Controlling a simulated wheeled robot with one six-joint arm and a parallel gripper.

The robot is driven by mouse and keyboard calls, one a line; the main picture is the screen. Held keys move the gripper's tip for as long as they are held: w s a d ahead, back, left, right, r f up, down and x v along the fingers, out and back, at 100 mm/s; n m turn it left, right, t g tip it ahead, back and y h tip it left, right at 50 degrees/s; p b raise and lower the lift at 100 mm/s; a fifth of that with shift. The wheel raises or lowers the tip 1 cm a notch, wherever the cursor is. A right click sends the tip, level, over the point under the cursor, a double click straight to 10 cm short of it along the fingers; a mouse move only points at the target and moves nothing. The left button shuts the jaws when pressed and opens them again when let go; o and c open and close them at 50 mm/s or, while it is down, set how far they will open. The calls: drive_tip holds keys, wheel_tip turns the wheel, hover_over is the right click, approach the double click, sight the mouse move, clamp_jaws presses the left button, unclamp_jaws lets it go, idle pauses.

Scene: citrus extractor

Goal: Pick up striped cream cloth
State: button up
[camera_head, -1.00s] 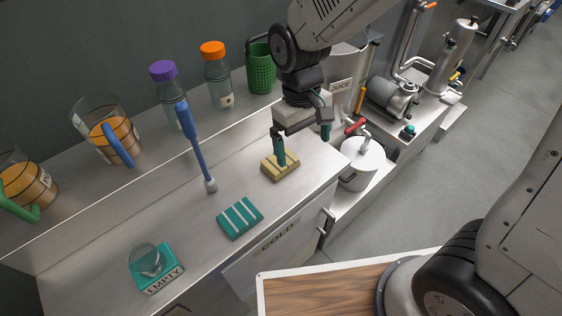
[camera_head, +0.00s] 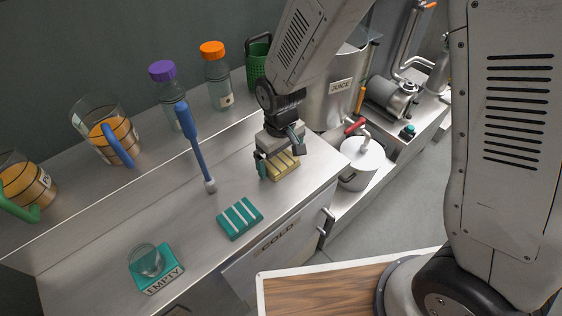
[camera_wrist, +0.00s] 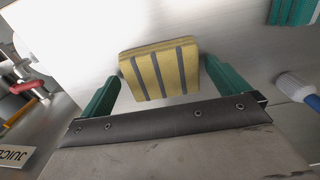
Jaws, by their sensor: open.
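The striped cream cloth (camera_head: 284,172) looks yellow with dark stripes. It is a folded block on the steel counter near its right end. In the wrist view the cloth (camera_wrist: 160,71) lies ahead of and between the two green fingers. My gripper (camera_head: 272,160) is above and around the cloth in the head view, and my gripper (camera_wrist: 165,90) shows its fingers spread apart in the wrist view. The left finger seems apart from the cloth; the right finger is close to its edge. I cannot tell whether they touch.
A teal striped cloth (camera_head: 240,218) lies left of the cream one. A glass (camera_head: 147,260) rests on a teal EMPTY block (camera_head: 158,276). Bottles and jugs line the back ledge. A JUICE pot (camera_head: 333,90) stands right.

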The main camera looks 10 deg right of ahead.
drive_tip(key=c, duration=1)
drive_tip(key=shift+r, duration=0.15)
